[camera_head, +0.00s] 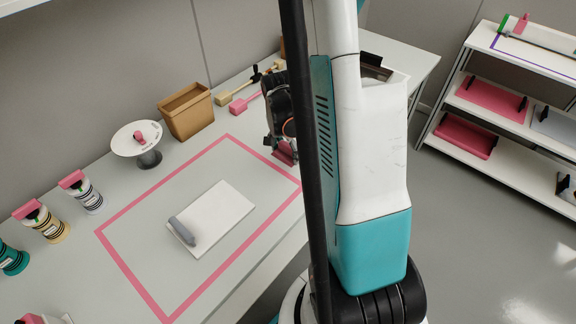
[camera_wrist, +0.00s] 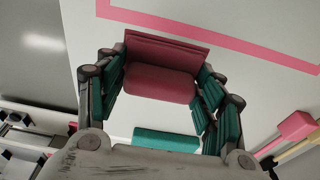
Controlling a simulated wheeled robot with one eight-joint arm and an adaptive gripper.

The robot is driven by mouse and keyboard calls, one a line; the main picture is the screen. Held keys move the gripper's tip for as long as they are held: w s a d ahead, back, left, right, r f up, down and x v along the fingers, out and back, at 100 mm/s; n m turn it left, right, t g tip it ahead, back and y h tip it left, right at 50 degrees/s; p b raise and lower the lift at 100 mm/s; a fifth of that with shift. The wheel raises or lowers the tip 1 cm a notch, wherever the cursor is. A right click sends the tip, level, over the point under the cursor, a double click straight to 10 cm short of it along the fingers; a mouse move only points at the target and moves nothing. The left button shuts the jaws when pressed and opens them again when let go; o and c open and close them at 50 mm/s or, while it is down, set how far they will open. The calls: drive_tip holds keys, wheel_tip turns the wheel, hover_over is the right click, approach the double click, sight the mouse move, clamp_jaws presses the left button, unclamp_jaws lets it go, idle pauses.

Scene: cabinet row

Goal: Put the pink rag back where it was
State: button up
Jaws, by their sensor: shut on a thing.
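The pink rag (camera_wrist: 160,80) is a folded, rolled dark-pink piece with a flat flap along one side. My gripper (camera_wrist: 162,88) is shut on it, with a teal-padded finger at each end of the roll. In the head view the rag (camera_head: 285,152) shows low under my gripper (camera_head: 281,128), beside the right corner of the pink outline on the counter. My arm hides part of the gripper there. I cannot tell whether the rag touches the counter.
The pink outline (camera_head: 118,250) surrounds a white board (camera_head: 222,212) bearing a grey roll (camera_head: 183,231). A white stand (camera_head: 135,128), a brown bin (camera_head: 187,110) and a pink mallet (camera_head: 240,104) are behind. Striped canisters (camera_head: 88,196) stand left. A shelf (camera_head: 452,110) with pink trays stands right.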

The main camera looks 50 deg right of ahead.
sight(286, 148)
drive_tip(key=shift+f+b, duration=1)
drive_tip(key=shift+f, duration=1.95)
drive_tip(key=shift+f, duration=0.15)
drive_tip(key=o, duration=1.1)
drive_tip(key=r+p, duration=0.1)
drive_tip(key=r, duration=0.3)
drive_tip(key=a+r+p, duration=0.1)
drive_tip(key=r+p, duration=0.1)
drive_tip(key=r, duration=0.2)
drive_tip(key=a+r+p, duration=0.1)
drive_tip(key=r, duration=0.3)
drive_tip(key=shift+s+r+p, duration=0.1)
drive_tip(key=shift+p, duration=0.25)
